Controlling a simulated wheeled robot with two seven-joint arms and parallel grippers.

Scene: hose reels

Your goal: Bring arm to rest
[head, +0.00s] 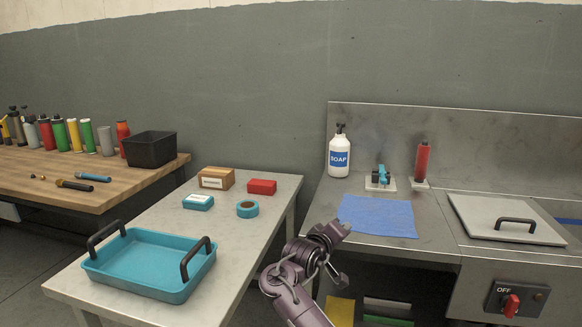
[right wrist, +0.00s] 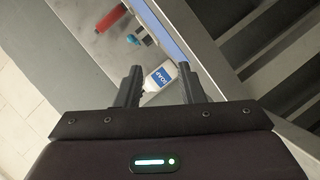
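One of my arms rises from the bottom centre of the head view, and I take it to be my right arm. Its right gripper (head: 341,252) is in the air in front of the steel counter, between the counter and the white table. The right wrist view shows the right gripper (right wrist: 158,82) with its two fingers spread apart and nothing held between them. The soap bottle (right wrist: 160,77) shows beyond the fingers, not gripped. My left gripper is not in view.
The steel counter (head: 450,205) holds the soap bottle (head: 340,157), a blue cloth (head: 378,216), a red cylinder (head: 422,160) and a lidded basin (head: 490,212). The white table (head: 125,235) carries a blue tray (head: 150,262), boxes and tape. A wooden bench (head: 40,180) stands left.

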